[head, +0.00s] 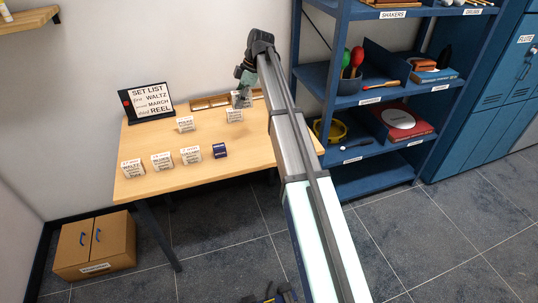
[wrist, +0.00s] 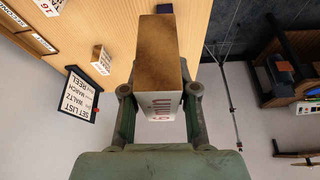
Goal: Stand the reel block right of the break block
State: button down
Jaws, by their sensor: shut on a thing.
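My gripper (head: 241,88) is above the back right of the table. In the wrist view, my gripper (wrist: 160,105) is shut on a wooden block (wrist: 158,50), its fingers on both sides. The block's white label with red print is turned away and mostly unreadable, so I cannot tell its name. In the head view this block (head: 243,99) is partly seen under the gripper. A white-labelled block (head: 234,116) stands just below it in the picture. Another labelled block (head: 185,124) stands to the left. I cannot surely read which is the break block.
The front row holds labelled blocks (head: 132,168), (head: 161,161), (head: 190,155) and a dark blue block (head: 220,150). The set list sign (head: 149,102) stands at the back left, beside a wooden rack (head: 208,102). Blue shelves (head: 345,75) stand right of the table (head: 250,150).

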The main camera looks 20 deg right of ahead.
aim_at(241, 150)
jog(key=shift+s+d, duration=0.35)
jog(key=shift+s, duration=0.1)
jog(key=shift+a+f+n, duration=0.1)
jog(key=shift+f+n, duration=0.15)
jog(key=shift+n, duration=0.15)
notch_tip(241, 150, down, 20)
jog(key=p, duration=0.3)
jog(key=shift+w+a+r, duration=0.1)
jog(key=shift+w+r, duration=0.05)
jog(key=shift+r, duration=0.05)
jog(key=shift+f, duration=0.1)
jog(key=shift+f, duration=0.1)
jog(key=c, duration=0.9)
grip_release()
jog(key=shift+r, duration=0.2)
jog(key=b+v, duration=0.2)
jog(key=v, duration=1)
